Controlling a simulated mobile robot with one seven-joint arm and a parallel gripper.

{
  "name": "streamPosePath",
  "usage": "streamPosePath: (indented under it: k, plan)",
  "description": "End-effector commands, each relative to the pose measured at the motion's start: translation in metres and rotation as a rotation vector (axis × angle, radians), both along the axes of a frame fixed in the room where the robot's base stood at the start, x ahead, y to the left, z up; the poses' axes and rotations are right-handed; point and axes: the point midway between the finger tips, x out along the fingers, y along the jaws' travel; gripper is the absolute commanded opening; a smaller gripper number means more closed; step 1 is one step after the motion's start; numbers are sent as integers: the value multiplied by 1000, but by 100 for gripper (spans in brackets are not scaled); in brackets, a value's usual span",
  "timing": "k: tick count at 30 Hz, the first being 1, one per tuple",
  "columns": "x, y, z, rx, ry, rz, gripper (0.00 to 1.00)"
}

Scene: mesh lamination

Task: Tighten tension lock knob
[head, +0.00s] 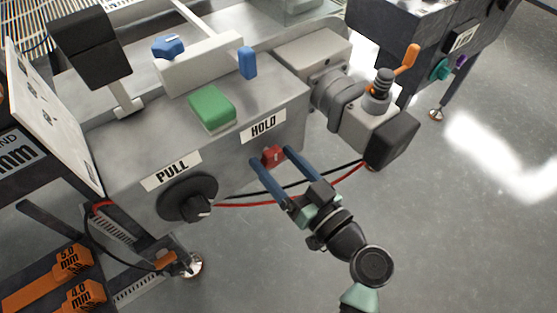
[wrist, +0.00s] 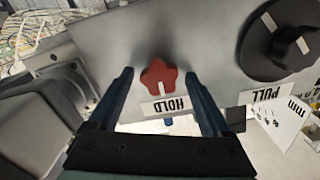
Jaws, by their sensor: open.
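A red star-shaped knob (head: 273,155) sits on the front face of the grey machine, just below the HOLD label (head: 263,126). In the wrist view the red knob (wrist: 160,75) has a pale line on it and appears between my two fingers. My gripper (head: 269,157) is open, with its blue fingers pointing at the panel, one tip on each side of the knob. The wrist view also shows my gripper (wrist: 158,74) with a gap on both sides of the knob. I cannot tell how far the tips are from the panel.
A large black dial (head: 187,199) marked PULL is left of the knob. A green button (head: 212,108) and blue levers (head: 168,46) are on top. A motor unit (head: 370,125) sticks out at right. Red and black cables (head: 328,188) run near my fingers. Open floor lies at right.

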Motion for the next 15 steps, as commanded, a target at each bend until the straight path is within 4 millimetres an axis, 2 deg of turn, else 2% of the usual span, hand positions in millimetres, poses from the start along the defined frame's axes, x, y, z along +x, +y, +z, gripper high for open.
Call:
streamPosePath:
  k: [3, 4, 15]
  plan:
    - [0, 0, 0, 0, 0, 0, 82]
    - [0, 0, 0, 0, 0, 0, 79]
    - [0, 0, 0, 0, 0, 0, 12]
